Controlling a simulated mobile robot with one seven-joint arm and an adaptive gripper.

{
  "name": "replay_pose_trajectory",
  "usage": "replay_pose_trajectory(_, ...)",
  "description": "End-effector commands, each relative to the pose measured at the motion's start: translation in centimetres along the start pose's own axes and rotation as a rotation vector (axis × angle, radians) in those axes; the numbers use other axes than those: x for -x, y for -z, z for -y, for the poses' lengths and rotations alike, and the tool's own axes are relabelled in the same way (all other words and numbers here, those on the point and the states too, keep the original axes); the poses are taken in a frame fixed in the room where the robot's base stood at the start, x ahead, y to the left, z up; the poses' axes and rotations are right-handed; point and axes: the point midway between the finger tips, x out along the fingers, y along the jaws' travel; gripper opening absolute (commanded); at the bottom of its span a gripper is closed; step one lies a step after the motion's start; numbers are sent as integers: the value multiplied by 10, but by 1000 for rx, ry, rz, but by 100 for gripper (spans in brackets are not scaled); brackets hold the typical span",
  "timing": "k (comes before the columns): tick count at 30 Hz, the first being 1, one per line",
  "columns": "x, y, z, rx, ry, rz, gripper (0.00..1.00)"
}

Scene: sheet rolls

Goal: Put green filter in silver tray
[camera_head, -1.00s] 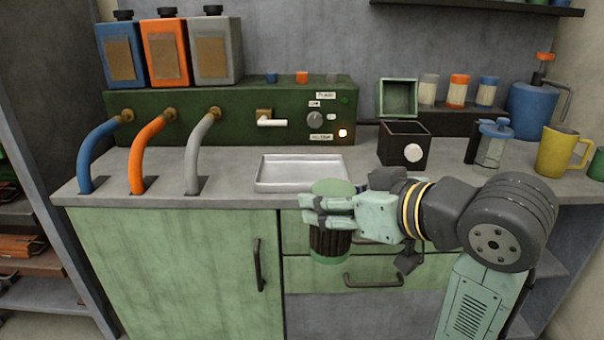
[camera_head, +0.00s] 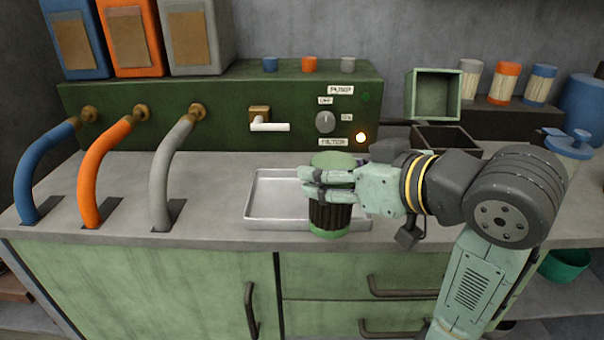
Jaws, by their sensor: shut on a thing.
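The green filter (camera_head: 330,217) is a short upright cylinder with pale green ends and a dark ribbed middle. My gripper (camera_head: 322,184) is shut around its upper part from the right, with the fingers across its front. The silver tray (camera_head: 262,226) is a shallow rectangular metal tray on the grey counter. In the picture the filter overlaps the tray's right part and hides some of it. The filter's lower end shows near the tray's front edge. I cannot tell whether it touches the tray or is held above it.
A green machine (camera_head: 215,105) with a white-handled tap (camera_head: 270,126) stands behind the tray. Blue, orange and grey hoses (camera_head: 172,175) run into the counter on the left. An open dark box (camera_head: 447,137) is at the back right. Drawers with handles lie below the counter edge.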

Motion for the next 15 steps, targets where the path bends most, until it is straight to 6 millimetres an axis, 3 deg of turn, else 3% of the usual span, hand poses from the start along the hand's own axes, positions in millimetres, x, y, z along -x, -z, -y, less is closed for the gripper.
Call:
replay_pose_trajectory(9, -79, 25, -16, -2, 6, 1, 17)
replay_pose_trajectory(15, -115, 36, -25, -1, 3, 1, 17)
